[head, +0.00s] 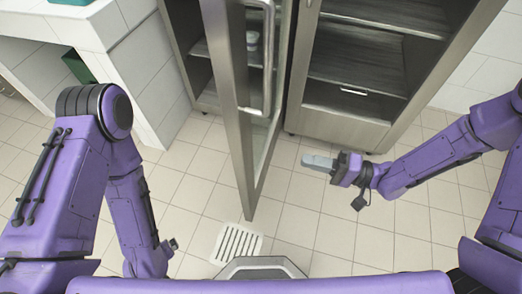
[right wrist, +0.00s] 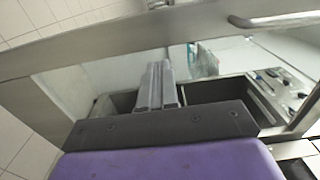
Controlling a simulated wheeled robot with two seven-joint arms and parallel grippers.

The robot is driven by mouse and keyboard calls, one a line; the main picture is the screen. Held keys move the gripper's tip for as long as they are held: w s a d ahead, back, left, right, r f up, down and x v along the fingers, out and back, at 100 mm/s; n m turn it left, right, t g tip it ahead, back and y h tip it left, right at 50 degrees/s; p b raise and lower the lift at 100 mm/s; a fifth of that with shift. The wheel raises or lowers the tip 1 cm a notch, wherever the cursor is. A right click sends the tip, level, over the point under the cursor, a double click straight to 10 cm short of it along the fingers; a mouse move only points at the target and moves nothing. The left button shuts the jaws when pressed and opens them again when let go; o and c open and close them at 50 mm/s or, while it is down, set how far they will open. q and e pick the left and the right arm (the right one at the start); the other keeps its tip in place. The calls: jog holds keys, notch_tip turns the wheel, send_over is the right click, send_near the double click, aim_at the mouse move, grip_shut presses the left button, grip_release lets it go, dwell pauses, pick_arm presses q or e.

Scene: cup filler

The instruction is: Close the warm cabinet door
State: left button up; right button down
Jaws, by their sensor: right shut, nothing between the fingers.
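The open cabinet door (head: 232,100) has a steel frame and a glass pane, and it stands swung out toward me in the head view. Its long bar handle (head: 268,60) is on the side facing right. The door frame (right wrist: 120,42) and handle (right wrist: 285,20) also cross the top of the right wrist view. My right gripper (head: 318,161) is shut and empty, to the right of the door and apart from it in the head view. Its fingers (right wrist: 160,88) point toward the glass in the right wrist view. My left arm hangs at the left; its gripper is hidden.
The steel cabinet (head: 296,70) behind the door has shelves, with small containers (head: 252,40) in its left bay. The right bay (head: 360,60) is open. A white tiled counter (head: 130,60) stands at the left. A floor grate (head: 237,243) lies below the door; the tiled floor is otherwise clear.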

aim_at(249, 147)
jog(key=x, duration=1.3)
jog(key=shift+a, duration=0.25)
